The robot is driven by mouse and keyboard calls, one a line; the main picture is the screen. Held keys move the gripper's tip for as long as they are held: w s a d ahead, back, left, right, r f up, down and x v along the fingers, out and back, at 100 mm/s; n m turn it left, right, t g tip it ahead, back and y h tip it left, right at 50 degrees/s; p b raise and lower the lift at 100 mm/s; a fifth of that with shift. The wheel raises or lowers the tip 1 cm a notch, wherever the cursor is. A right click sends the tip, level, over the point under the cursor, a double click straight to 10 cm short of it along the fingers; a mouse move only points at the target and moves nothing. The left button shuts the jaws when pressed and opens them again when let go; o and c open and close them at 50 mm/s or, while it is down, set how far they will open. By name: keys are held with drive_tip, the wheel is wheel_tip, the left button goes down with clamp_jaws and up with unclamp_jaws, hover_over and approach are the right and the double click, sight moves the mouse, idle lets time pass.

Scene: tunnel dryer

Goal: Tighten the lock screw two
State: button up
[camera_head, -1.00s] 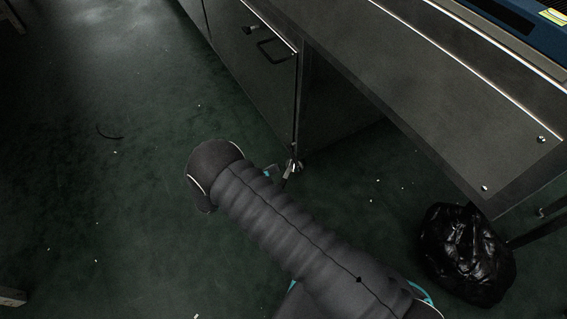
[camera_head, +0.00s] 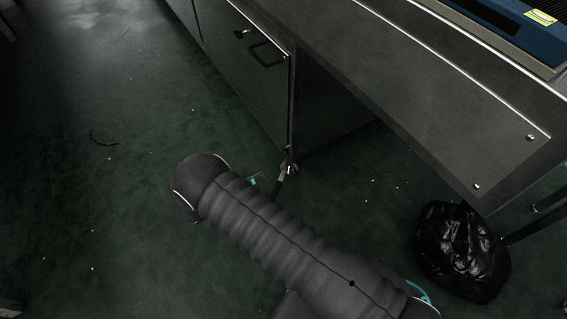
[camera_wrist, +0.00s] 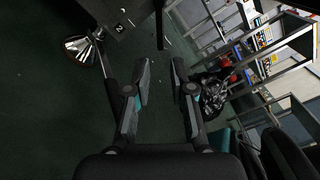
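A dark panel (camera_wrist: 96,12) with a small white label "2" (camera_wrist: 119,26) is at the upper left of the wrist view. A shiny, ribbed metal piece (camera_wrist: 80,46) sits at its lower left corner, with a thin rod (camera_wrist: 105,62) beside it. I cannot tell whether either is lock screw two. My gripper (camera_wrist: 161,68) is open, with nothing between its fingers. It is to the right of the metal piece and apart from it in the picture. In the head view, my sleeved arm hides most of the gripper; a small jointed part (camera_head: 284,173) shows by the cabinet's lower corner.
A metal cabinet (camera_head: 245,70) with a black handle (camera_head: 266,54) adjoins a steel worktop (camera_head: 440,85). A black bag (camera_head: 462,250) lies on the floor at right. Shelving (camera_wrist: 255,50) stands at the right of the wrist view. The green floor at left is mostly clear.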

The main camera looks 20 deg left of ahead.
sight(289, 160)
drive_tip(key=x, duration=1.2)
drive_tip(key=shift+w, duration=0.1)
clamp_jaws()
